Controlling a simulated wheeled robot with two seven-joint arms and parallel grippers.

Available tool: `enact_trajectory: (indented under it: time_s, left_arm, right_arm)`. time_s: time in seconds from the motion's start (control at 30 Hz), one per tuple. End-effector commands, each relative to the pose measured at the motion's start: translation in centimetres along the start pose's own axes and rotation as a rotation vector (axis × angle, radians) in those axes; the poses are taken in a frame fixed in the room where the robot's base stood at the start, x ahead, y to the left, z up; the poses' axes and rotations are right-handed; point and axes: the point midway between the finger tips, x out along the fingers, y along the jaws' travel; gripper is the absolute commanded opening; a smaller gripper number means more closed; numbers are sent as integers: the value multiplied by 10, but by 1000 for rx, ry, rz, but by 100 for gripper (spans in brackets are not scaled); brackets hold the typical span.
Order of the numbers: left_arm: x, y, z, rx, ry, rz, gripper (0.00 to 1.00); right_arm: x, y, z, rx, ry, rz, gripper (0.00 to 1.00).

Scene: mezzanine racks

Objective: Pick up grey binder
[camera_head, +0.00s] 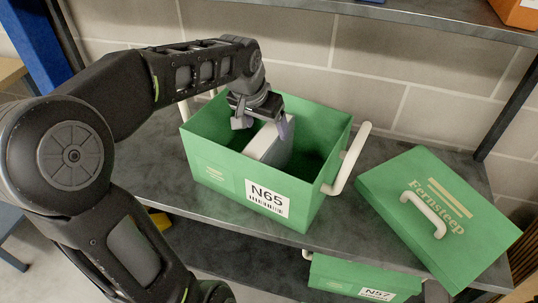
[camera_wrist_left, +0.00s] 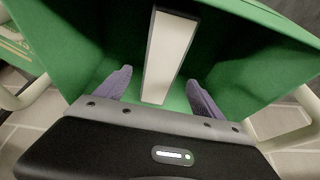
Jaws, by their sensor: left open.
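The grey binder (camera_head: 270,145) stands upright inside an open green box (camera_head: 222,169) labelled N65. In the left wrist view the binder (camera_wrist_left: 169,55) shows as a pale narrow face with dark edges, between the fingers and ahead of them. My left gripper (camera_head: 262,122) is over the box at the binder's top. In the left wrist view its two purple fingers (camera_wrist_left: 158,90) are spread on either side of the binder's near end, with gaps showing on both sides. My right gripper is not in view.
The box has white side handles (camera_head: 349,158). Its green lid (camera_head: 440,218), marked Fernsteep, lies to the right on the grey shelf (camera_head: 160,165). Another green box (camera_head: 362,277) sits on the level below. A shelf (camera_head: 420,18) runs above, against a block wall.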

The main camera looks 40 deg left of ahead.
Motion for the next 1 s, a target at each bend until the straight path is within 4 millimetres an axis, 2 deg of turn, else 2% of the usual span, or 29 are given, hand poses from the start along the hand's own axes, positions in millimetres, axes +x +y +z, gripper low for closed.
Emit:
enact_trajectory:
  time_s: [0.17,0.53,1.0]
  left_arm:
    - [4,0,0,0,-2,0,78]
    - [50,0,0,0,-2,1,78]
    - [52,0,0,0,1,1,78]
  right_arm:
    - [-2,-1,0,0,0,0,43]
    - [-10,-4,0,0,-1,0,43]
    - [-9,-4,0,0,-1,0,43]
